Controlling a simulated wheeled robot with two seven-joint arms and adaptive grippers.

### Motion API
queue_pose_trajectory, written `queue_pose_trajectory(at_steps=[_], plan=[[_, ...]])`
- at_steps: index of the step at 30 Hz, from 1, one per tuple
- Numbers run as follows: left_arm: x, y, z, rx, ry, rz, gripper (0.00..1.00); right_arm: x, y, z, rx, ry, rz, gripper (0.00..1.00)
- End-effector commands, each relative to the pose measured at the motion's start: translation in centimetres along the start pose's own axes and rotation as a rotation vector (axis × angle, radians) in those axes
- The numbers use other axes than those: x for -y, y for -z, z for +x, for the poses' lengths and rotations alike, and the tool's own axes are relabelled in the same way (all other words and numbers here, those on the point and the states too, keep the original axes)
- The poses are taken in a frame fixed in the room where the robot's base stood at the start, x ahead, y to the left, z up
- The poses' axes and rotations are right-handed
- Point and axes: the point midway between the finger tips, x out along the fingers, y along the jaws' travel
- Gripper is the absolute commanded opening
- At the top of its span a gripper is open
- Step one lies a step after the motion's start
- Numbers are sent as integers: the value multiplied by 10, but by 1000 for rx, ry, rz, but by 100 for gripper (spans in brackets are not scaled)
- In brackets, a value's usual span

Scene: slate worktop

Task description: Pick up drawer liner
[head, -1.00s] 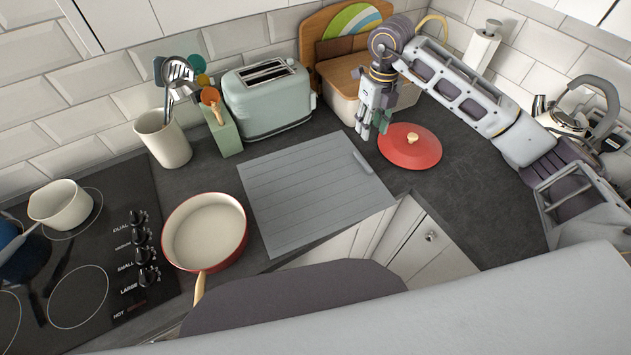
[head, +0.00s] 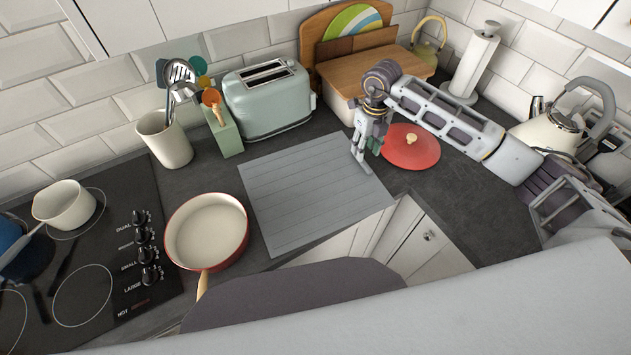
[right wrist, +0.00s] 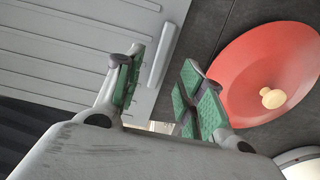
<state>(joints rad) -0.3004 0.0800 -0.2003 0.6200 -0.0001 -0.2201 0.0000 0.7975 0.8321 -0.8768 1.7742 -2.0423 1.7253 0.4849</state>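The drawer liner (head: 300,195) is a flat grey ribbed sheet lying on the dark worktop. It also shows in the right wrist view (right wrist: 70,50), with a raised strip (right wrist: 163,55) along its edge. My right gripper (head: 367,158) is over the liner's upper right edge and hides that strip in the head view. In the right wrist view the right gripper (right wrist: 162,62) is open, its green-padded fingers apart, with the strip showing between them. I cannot tell how high the fingertips are above it. My left gripper is not in view.
A red lid (head: 410,148) lies just right of the right gripper. A green toaster (head: 268,100) and a wooden-lidded bread box (head: 375,70) stand behind the liner. A red-rimmed pan (head: 207,232) is at its left. Dark worktop (head: 470,215) is clear at right.

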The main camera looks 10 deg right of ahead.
Motion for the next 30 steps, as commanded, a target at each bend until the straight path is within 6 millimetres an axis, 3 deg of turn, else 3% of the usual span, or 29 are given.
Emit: queue_pose_trajectory(at_steps=[10, 24, 30], plan=[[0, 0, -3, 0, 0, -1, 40, 0, 0, 5, -2, -1, 1, 39], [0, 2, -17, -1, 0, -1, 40, 0, 0, 48, -2, -1, 1, 39], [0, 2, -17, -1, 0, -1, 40, 0, -1, 52, -1, 0, 0, 39]])
